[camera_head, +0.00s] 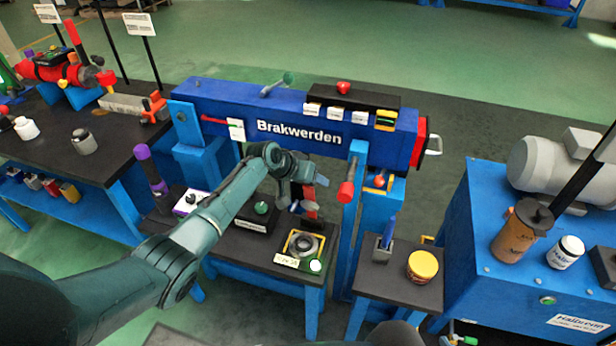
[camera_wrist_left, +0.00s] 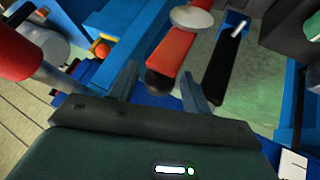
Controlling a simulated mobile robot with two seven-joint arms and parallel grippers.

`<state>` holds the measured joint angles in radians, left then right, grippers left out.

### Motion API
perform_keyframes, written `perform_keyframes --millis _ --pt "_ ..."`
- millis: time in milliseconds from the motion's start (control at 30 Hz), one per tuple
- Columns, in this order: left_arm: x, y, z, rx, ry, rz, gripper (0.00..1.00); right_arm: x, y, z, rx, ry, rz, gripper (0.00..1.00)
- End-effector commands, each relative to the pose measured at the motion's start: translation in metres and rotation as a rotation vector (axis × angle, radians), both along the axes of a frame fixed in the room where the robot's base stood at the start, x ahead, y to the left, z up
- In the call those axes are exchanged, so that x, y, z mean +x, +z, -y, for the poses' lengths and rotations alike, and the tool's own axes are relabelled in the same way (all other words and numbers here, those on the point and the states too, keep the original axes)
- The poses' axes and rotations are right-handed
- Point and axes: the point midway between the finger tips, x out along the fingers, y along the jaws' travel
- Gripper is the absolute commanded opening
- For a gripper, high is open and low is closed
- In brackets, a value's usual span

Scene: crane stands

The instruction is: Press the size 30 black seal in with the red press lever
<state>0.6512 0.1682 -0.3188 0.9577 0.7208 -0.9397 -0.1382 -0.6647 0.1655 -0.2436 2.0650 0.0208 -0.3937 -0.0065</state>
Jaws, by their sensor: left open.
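The red press lever (camera_head: 309,208) stands behind the seal fixture on the small dark table, partly hidden by my left gripper. In the left wrist view the red lever (camera_wrist_left: 174,48) ends in a dark round knob (camera_wrist_left: 158,83). My left gripper (camera_head: 308,194) is open at the lever; in the wrist view its two fingers (camera_wrist_left: 160,78) stand apart on either side of the knob end. I cannot tell whether they touch it. A dark ring (camera_head: 303,244), seemingly the seal, lies in a yellow-edged fixture in front of the lever. Its size marking is not readable. My right gripper is not in view.
The blue Brakwerden beam (camera_head: 250,118) runs behind. A black box with a green knob (camera_head: 261,208) sits left of the fixture. A yellow tin (camera_head: 422,266) stands on the table to the right.

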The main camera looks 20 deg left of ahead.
Motion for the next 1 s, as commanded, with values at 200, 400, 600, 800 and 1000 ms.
perform_keyframes --millis 200,400,600,800,1000 --pt "-0.008 0.013 -0.007 0.001 0.001 0.001 0.48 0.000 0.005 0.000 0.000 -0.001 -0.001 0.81" --pt "-0.027 0.040 -0.021 0.002 0.000 0.003 0.48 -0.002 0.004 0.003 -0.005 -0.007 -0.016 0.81" --pt "-0.047 0.069 -0.038 0.003 0.000 0.004 0.48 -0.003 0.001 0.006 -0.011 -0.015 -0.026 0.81" --pt "-0.063 0.091 -0.049 0.001 0.002 0.003 0.48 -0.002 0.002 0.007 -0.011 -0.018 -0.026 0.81" --pt "-0.069 0.099 -0.053 0.001 0.000 0.001 0.48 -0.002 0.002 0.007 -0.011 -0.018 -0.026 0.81"
